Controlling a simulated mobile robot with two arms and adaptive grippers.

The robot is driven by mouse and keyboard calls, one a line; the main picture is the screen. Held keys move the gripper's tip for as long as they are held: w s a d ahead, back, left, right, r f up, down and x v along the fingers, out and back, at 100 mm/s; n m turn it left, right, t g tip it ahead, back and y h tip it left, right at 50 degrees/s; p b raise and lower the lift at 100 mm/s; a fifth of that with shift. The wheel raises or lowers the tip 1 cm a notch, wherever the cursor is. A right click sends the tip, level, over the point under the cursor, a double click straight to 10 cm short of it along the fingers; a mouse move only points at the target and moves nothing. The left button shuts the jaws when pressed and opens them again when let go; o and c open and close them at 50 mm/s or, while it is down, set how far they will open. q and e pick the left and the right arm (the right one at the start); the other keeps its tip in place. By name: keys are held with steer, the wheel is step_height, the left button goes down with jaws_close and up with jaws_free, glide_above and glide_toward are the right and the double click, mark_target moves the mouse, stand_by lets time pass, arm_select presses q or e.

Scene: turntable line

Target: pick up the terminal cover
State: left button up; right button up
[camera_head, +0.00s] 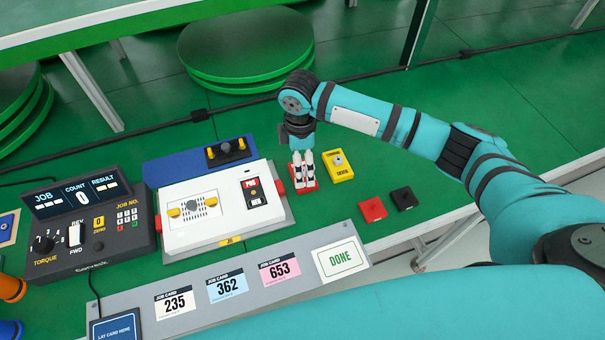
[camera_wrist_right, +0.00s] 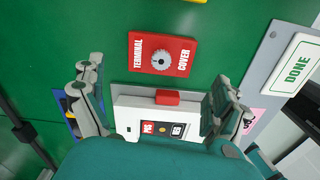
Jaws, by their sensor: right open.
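The terminal cover (camera_wrist_right: 162,54) is a red block with white lettering and a round grey dial, lying flat on the green table in the right wrist view. In the head view the terminal cover (camera_head: 303,187) is partly hidden by my right gripper. My right gripper (camera_head: 303,160) points down over it from above. In the right wrist view my right gripper (camera_wrist_right: 160,80) has its fingers spread wide, with nothing between them. The cover lies ahead of the gap. Whether the fingertips touch it is not clear. My left gripper is not in view.
A white fixture (camera_head: 222,215) with a red end block stands left of the cover. A yellow block (camera_head: 338,166) lies close on its right, with a red block (camera_head: 373,209) and a black block (camera_head: 404,198) farther right. A grey card strip (camera_head: 205,312) runs in front.

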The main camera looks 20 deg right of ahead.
mark_target(306, 190)
steer(key=shift+f, duration=0.2)
steer(key=shift+s+d+f, duration=0.1)
steer(key=shift+f, duration=0.25)
step_height(306, 190, down, 4)
steer(key=shift+d+r+p, duration=0.15)
steer(key=shift+p, duration=0.25)
steer(key=shift+f, duration=0.4)
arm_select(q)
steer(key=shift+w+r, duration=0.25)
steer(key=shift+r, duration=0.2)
arm_select(e)
steer(key=c, duration=1)
steer(key=shift+o, duration=0.2)
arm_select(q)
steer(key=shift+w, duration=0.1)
arm_select(e)
steer(key=shift+r, duration=0.1)
